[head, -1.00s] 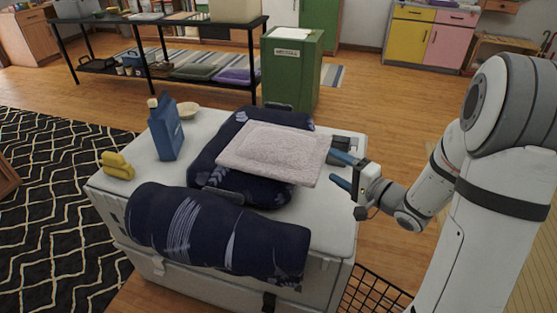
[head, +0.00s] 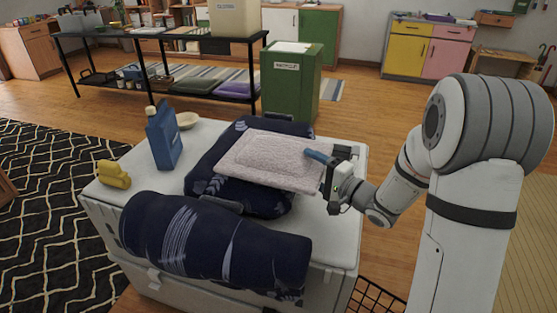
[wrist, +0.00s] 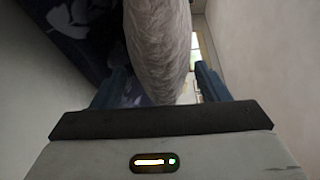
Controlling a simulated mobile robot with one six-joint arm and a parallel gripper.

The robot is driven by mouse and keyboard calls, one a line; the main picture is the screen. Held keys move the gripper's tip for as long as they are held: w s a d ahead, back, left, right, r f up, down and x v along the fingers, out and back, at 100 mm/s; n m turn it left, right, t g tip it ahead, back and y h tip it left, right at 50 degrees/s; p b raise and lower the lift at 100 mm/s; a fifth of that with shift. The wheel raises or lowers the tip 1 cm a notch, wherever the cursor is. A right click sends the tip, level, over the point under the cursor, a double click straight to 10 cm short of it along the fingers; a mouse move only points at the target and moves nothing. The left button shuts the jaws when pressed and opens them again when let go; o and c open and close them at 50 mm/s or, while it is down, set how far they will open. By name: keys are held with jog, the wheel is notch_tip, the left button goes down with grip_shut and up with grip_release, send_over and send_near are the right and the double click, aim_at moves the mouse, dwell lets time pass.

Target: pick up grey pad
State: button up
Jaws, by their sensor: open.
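The grey pad (head: 268,160), pale and textured, lies flat on a dark blue patterned cushion (head: 222,187) on the white chest. My gripper (head: 322,168) is at the pad's right edge in the head view, with its jaws open. In the wrist view, the pad's edge (wrist: 158,45) reaches in between the two blue fingers of my gripper (wrist: 165,88). The lower finger is mostly hidden in the head view. I cannot tell whether either finger touches the pad.
A rolled dark blue cushion (head: 215,242) lies along the front of the white chest (head: 135,195). A green bin (head: 291,85) stands behind.

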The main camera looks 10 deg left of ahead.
jog(key=c, duration=0.8)
jog(key=shift+r, duration=0.1)
jog(key=shift+c, duration=0.2)
notch_tip(320, 180, up, 10)
jog(key=p, duration=0.4)
jog(key=shift+s, duration=0.1)
